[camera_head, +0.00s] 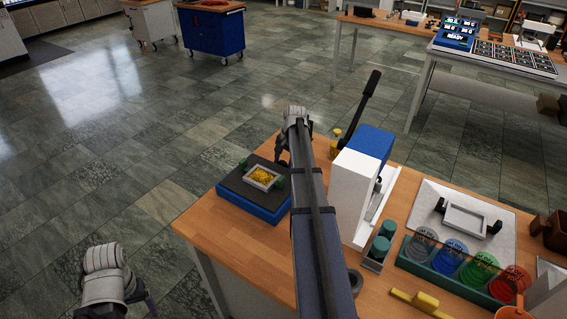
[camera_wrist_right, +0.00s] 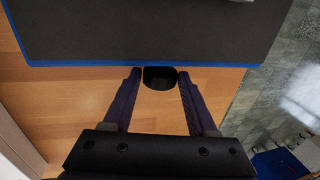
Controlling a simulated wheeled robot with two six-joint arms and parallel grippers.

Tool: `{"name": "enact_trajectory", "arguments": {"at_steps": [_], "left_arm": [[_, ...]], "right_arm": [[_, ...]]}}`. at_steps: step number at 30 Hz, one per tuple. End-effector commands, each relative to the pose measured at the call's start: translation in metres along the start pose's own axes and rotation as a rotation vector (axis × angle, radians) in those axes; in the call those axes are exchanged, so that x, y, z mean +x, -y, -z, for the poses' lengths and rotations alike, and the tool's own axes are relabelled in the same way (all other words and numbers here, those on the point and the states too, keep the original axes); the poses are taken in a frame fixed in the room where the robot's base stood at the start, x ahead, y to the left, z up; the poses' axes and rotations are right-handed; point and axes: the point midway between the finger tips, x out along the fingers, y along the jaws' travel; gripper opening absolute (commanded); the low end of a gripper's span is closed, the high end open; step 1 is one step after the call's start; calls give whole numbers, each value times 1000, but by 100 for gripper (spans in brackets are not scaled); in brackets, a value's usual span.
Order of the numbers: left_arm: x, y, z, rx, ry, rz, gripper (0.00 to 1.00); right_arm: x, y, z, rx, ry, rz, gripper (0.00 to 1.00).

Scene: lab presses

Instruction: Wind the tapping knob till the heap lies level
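The tapping device is a blue base with a dark top (camera_head: 238,190), at the table's left end. On it sits a small pale tray with dark green grips, holding a yellow heap (camera_head: 262,175); its surface is too small to judge. The black tapping knob (camera_wrist_right: 160,78) sticks out from the base's blue edge in the right wrist view. My right gripper (camera_wrist_right: 160,72) is open, with one finger on each side of the knob and narrow gaps beside it. In the head view the right gripper (camera_head: 283,152) is beside the base. My left gripper (camera_head: 140,295) is at the lower left, partly seen, away from the table.
A white and blue press (camera_head: 355,185) with a black lever stands right of my right arm. A yellow-handled tool (camera_head: 415,300) lies near the front. The floor left is clear.

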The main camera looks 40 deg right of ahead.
Motion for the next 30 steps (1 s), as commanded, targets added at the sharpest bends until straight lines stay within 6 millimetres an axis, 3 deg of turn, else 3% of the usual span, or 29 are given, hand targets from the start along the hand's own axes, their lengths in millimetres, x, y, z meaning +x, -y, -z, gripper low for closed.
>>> {"name": "enact_trajectory", "arguments": {"at_steps": [2, 15, 23, 30], "left_arm": [[0, 0, 0, 0, 0, 0, 81], [0, 0, 0, 0, 0, 0, 81], [-1, 0, 0, 0, 0, 0, 81], [-4, 0, 0, 0, 0, 0, 81]], "right_arm": [[0, 0, 0, 0, 0, 0, 48], [0, 0, 0, 0, 0, 0, 0], [0, 2, 1, -1, 0, -32, 0], [2, 7, 1, -3, 1, -176, 0]]}}
